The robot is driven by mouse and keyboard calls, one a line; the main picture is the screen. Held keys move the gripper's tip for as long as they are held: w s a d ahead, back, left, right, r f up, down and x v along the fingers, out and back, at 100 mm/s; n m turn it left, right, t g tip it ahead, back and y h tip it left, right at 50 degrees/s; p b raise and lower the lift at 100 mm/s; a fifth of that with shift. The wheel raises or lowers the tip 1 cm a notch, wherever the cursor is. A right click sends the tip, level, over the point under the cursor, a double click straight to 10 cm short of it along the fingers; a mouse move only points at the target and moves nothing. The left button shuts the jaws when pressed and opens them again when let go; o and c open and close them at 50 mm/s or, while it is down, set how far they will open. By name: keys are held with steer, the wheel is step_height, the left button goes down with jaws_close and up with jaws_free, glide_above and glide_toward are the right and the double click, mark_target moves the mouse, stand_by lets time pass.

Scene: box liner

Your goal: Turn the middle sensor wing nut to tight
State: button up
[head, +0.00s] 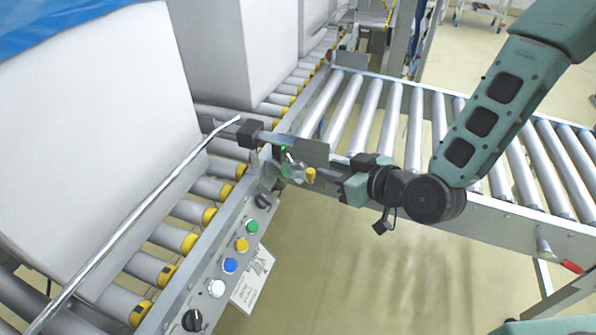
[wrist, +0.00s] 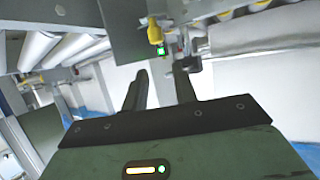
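A yellow wing nut (head: 310,175) sits at the sensor mount beside the conveyor junction, by a small green-lit sensor (head: 284,149). In the wrist view the yellow nut (wrist: 155,32) and the green light (wrist: 160,50) lie just beyond my fingertips. My gripper (head: 326,172) reaches in from the right, close to the nut. In the wrist view my gripper (wrist: 161,70) has its two dark fingers apart, with no object visible between them. Whether a finger touches the mount cannot be told. The nut's wing angle is too small to read.
A grey plate (head: 313,153) stands close to my fingers. A control panel (head: 225,262) with coloured buttons runs along the near conveyor. Large pale boxes (head: 90,130) stand on its rollers, and a long metal rod (head: 140,210) slants in front. A roller conveyor (head: 400,125) lies behind my arm.

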mark_target(296, 160)
steer(key=x, duration=1.2)
steer(key=shift+f+b, duration=0.1)
steer(key=shift+b, duration=0.2)
steer(key=shift+c, duration=0.3)
jaws_close()
